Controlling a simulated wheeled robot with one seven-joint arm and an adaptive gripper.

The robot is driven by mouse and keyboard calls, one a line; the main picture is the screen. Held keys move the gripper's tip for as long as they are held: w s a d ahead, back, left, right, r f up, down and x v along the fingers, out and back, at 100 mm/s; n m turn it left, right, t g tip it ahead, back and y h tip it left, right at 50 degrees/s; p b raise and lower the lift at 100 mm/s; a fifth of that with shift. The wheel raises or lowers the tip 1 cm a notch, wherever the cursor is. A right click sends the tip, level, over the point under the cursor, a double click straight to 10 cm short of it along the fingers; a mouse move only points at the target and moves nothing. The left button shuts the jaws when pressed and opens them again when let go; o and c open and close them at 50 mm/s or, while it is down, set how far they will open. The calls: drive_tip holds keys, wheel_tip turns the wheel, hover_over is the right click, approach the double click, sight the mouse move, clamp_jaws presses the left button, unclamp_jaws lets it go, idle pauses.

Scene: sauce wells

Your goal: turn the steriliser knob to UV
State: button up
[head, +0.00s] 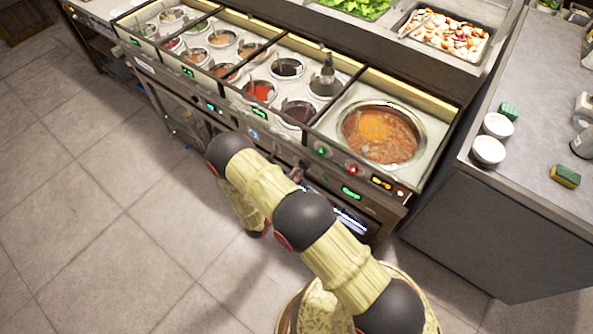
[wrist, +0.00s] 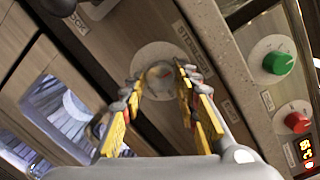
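The steriliser knob (wrist: 160,77) is a small pale knob on a round light plate (wrist: 157,53) in the wrist view. A partly readable label starting "STERIL" (wrist: 190,42) is beside it. The knob's pointer and setting are too small to read. My gripper (wrist: 159,78) has its yellow-padded fingers apart, one on each side of the knob. A gap seems to show on both sides; I cannot tell how deep the fingertips reach.
A glazed door (wrist: 60,110) is at left. Sauce wells and a large soup pot (head: 425,128) top the counter. Floor at left is clear.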

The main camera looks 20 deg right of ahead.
drive_tip(key=c, duration=0.6)
drive_tip(key=shift+c, duration=0.4)
drive_tip(key=shift+m, duration=0.4)
drive_tip(key=m+h+b, duration=0.1)
drive_tip(key=m+b, duration=0.2)
drive_tip(key=m, duration=0.6)
drive_tip(key=shift+f+b, duration=0.15)
drive_tip(key=shift+b, duration=0.2)
drive_tip(key=shift+m, duration=0.3)
drive_tip(key=o, duration=1.2)
drive_tip(key=shift+c, duration=0.2)
